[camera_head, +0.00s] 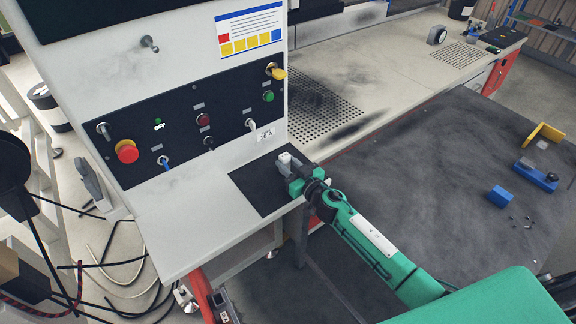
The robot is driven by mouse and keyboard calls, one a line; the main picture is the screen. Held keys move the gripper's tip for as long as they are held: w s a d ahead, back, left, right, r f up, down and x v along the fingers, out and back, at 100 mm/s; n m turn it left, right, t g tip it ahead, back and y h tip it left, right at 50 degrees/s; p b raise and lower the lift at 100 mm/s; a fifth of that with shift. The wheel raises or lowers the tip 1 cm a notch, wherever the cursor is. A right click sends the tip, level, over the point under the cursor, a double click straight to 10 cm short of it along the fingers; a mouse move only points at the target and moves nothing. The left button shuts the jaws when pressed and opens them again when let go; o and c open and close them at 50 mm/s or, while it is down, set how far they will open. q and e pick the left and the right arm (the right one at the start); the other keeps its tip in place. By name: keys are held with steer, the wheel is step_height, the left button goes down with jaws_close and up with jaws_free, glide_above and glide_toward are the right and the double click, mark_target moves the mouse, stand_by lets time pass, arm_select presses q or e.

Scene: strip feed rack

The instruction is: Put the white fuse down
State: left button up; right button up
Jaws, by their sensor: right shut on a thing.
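My right gripper (297,178) reaches in from the lower right on a green arm. It is over the right part of a black mat (247,182) on the pale ledge below the control panel. My left gripper is not in view.
The control panel (184,150) stands behind the ledge, with a red button (127,151) and several knobs. A perforated plate (318,104) lies beyond it. The ledge's left part is clear.

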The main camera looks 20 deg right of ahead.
steer(key=shift+f, duration=0.3)
steer(key=o, duration=1)
steer(key=shift+c, duration=0.2)
steer(key=shift+r, duration=0.1)
steer(key=shift+r, duration=0.25)
steer(key=b+v, duration=0.1)
steer(key=v, duration=1.1)
steer(key=shift+b, duration=0.35)
